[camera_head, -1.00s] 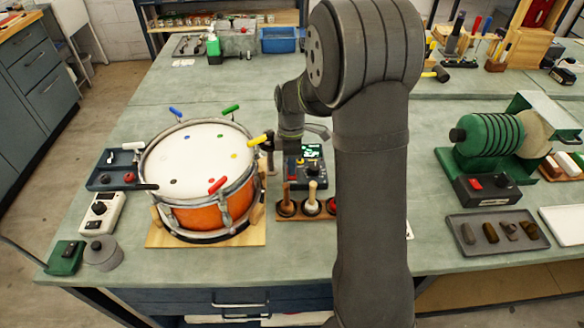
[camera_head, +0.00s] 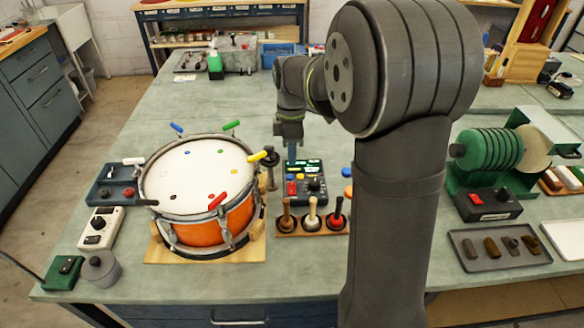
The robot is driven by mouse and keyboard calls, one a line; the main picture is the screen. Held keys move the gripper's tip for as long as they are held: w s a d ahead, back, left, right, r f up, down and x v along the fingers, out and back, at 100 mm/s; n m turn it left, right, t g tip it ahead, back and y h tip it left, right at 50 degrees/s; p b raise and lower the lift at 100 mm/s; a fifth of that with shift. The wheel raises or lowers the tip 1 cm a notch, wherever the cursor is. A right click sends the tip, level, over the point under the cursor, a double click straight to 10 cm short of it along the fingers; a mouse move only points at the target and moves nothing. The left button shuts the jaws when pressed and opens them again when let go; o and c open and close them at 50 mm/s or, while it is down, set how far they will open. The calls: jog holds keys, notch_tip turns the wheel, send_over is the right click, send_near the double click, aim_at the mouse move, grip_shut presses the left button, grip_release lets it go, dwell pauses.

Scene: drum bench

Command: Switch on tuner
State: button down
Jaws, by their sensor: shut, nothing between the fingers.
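The tuner (camera_head: 305,196) is a dark box with a green-lit display, a red switch (camera_head: 291,188) and a black knob (camera_head: 314,185). It sits on the bench to the right of the drum. My gripper (camera_head: 292,160) is shut and empty, pointing down at the back left part of the tuner, close behind the red switch. I cannot tell whether its tip touches the tuner. The tip hides the left part of the display area.
An orange drum (camera_head: 200,185) with coloured tuning handles stands left of the tuner. A wooden rack (camera_head: 322,230) of handled tools lies in front of the tuner. A green machine (camera_head: 488,150) stands on the right. The bench behind my gripper is mostly clear.

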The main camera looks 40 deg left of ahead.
jog(key=shift+s+d+r, duration=0.15)
jog(key=shift+r, duration=1.35)
jog(key=shift+f, duration=0.2)
send_over(292, 191)
notch_tip(292, 191, down, 10)
jog(key=shift+r, duration=0.15)
notch_tip(292, 191, up, 6)
jog(key=shift+w+a+r, duration=0.25)
jog(key=shift+w+a, duration=0.1)
jog(key=shift+w, duration=0.05)
